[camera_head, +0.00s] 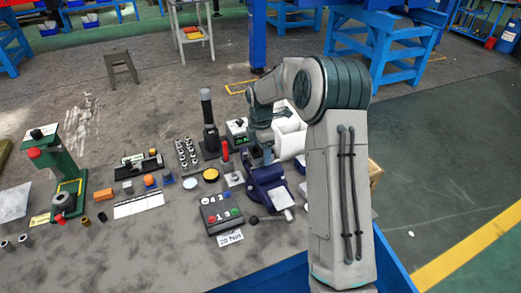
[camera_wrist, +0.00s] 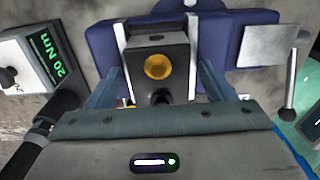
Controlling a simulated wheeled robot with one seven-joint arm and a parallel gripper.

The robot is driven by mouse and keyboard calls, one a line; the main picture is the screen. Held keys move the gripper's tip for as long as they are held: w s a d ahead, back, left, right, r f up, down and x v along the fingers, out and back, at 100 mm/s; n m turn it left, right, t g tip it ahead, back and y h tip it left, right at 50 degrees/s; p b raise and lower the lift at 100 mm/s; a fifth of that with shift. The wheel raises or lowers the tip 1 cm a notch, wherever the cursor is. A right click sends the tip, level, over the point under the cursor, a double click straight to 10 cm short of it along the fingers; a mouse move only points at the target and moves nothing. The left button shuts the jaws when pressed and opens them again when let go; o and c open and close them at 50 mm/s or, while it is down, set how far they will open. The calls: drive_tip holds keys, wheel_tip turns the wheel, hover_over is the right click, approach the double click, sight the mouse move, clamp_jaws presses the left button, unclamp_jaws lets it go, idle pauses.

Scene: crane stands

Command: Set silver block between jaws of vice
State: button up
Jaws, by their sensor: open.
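The silver block (camera_wrist: 158,50), grey with an orange round spot on its dark face, sits between the two pale jaw plates of the blue vice (camera_wrist: 105,45) in the wrist view. The vice (camera_head: 266,178) also shows in the head view, on the bench beside my arm. My gripper (camera_wrist: 160,74) is open, with one blue-grey finger on each side of the block and jaw plates. Gaps show beside the fingers, but contact at the hidden lower parts cannot be told. In the head view the block cannot be made out.
A box with a green "20 Nm" display (camera_wrist: 35,60) stands left of the vice in the wrist view. The vice handle (camera_wrist: 289,95) is at the right. In the head view, a button box (camera_head: 221,214) and a yellow disc (camera_head: 211,175) lie close to the vice.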

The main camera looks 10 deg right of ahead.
wheel_tip(320, 180, up, 12)
drive_tip(key=s+r+m, duration=0.4)
drive_tip(key=s, duration=0.3)
drive_tip(key=s+f+m+t, duration=0.2)
drive_tip(key=s+m, duration=1.4)
drive_tip(key=s, duration=0.9)
drive_tip(key=shift+s+t, duration=0.2)
drive_tip(key=shift+t, duration=0.2)
drive_tip(key=shift+a, duration=0.1)
